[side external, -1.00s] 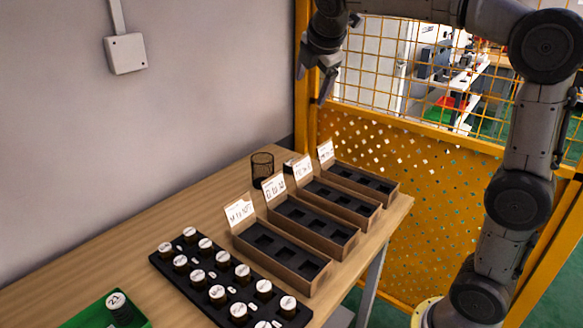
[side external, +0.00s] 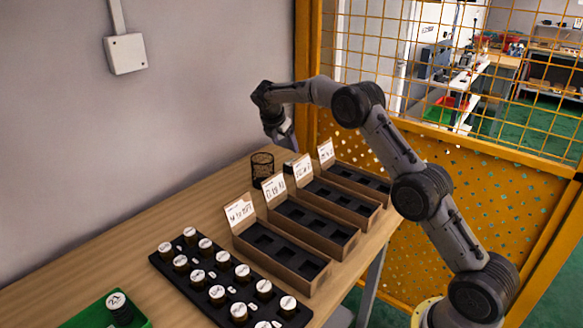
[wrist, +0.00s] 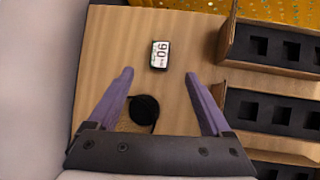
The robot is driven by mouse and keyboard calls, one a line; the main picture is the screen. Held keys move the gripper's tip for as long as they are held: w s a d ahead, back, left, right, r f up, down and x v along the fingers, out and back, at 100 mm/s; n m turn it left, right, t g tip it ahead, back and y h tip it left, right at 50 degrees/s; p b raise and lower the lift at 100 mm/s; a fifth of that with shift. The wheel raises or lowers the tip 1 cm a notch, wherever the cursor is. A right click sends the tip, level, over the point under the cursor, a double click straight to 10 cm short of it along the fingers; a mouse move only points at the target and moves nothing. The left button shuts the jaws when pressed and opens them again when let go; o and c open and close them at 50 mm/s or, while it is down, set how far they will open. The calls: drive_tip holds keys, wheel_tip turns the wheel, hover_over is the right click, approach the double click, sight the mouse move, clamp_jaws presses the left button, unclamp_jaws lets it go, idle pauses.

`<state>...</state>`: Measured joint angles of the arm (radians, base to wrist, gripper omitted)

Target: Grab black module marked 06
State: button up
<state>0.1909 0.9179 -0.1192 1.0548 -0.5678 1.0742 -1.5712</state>
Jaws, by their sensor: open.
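The black module marked 06 (wrist: 160,55) lies on the wooden table in the wrist view, with its white label facing up. It lies just beyond the fingertips of my gripper (wrist: 158,75), roughly centred between them. My gripper is open and empty, its two purple fingers spread apart. In the side external view my gripper (side external: 285,138) is above the far end of the table, beyond the mesh cup. In that view the module is too small and too crowded by other things to make out clearly.
A dark mesh cup (side external: 262,168) stands close by; it also shows between my fingers in the wrist view (wrist: 144,112). Brown boxes with black slotted inserts (side external: 290,245) stand to the right. A black tray (side external: 190,285) of round labelled pieces and a green bin (side external: 90,318) are nearer.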

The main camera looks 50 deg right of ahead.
hover_over(291, 162)
drive_tip(key=s+a, duration=0.1)
drive_tip(key=a, duration=0.2)
wheel_tip(291, 162, down, 5)
drive_tip(key=shift+s+f, duration=0.1)
drive_tip(key=shift+f, duration=0.05)
drive_tip(key=shift+a+x, duration=0.15)
drive_tip(key=shift+x, duration=1.25)
drive_tip(key=shift+a+x, duration=0.1)
drive_tip(key=shift+x, duration=1.25)
drive_tip(key=shift+f, duration=0.2)
clamp_jaws()
